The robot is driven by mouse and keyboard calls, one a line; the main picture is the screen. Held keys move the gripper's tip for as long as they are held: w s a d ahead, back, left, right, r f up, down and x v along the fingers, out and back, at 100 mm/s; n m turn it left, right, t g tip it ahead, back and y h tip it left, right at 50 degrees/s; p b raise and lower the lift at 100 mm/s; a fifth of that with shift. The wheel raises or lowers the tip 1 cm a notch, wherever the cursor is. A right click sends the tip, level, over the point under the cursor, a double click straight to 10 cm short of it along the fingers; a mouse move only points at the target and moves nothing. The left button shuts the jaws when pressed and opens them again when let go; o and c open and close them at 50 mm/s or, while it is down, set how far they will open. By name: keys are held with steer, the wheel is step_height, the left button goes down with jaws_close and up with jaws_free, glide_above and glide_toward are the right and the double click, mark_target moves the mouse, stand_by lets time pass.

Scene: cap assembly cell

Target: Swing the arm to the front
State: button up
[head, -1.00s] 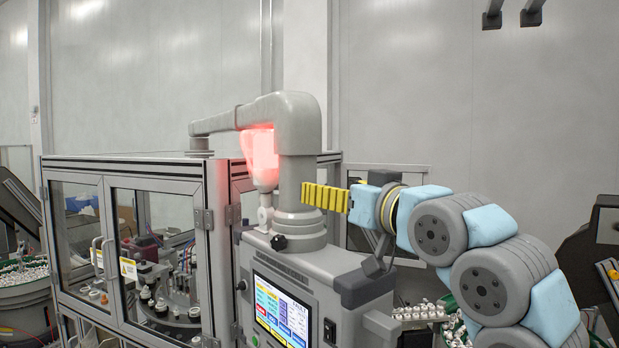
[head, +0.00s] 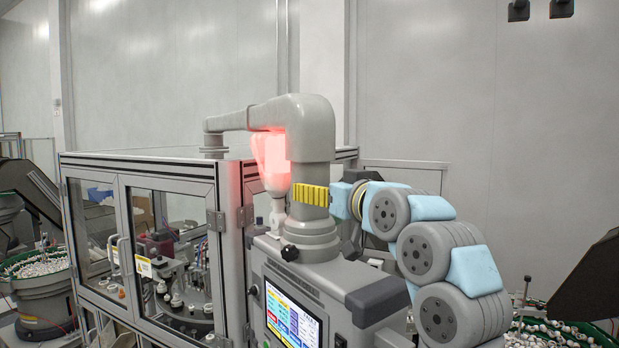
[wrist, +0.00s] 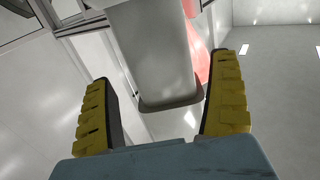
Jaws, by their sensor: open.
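My arm comes in from the lower right of the head view, in grey and light blue links. My gripper (head: 310,195) has yellow ribbed fingers and points left, in front of the grey post of the machine's support arm (head: 310,140) in the picture. In the wrist view my gripper (wrist: 165,100) has its two yellow fingers wide apart with nothing between them. Beyond them a grey part of the support arm (wrist: 155,60) shows. I cannot tell the exact gap between fingers and post.
A glazed machine cabinet (head: 150,250) stands at left. A control panel with a lit screen (head: 292,318) is below my gripper. A red glowing lamp (head: 270,160) hangs beside the post. Bowls of small parts stand at left (head: 40,290) and right (head: 550,335).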

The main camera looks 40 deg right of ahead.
steer(key=shift+p+x, duration=0.85)
steer(key=shift+x, duration=2.2)
steer(key=shift+c, duration=0.2)
steer(key=c, duration=1.2)
steer(key=shift+a, duration=0.1)
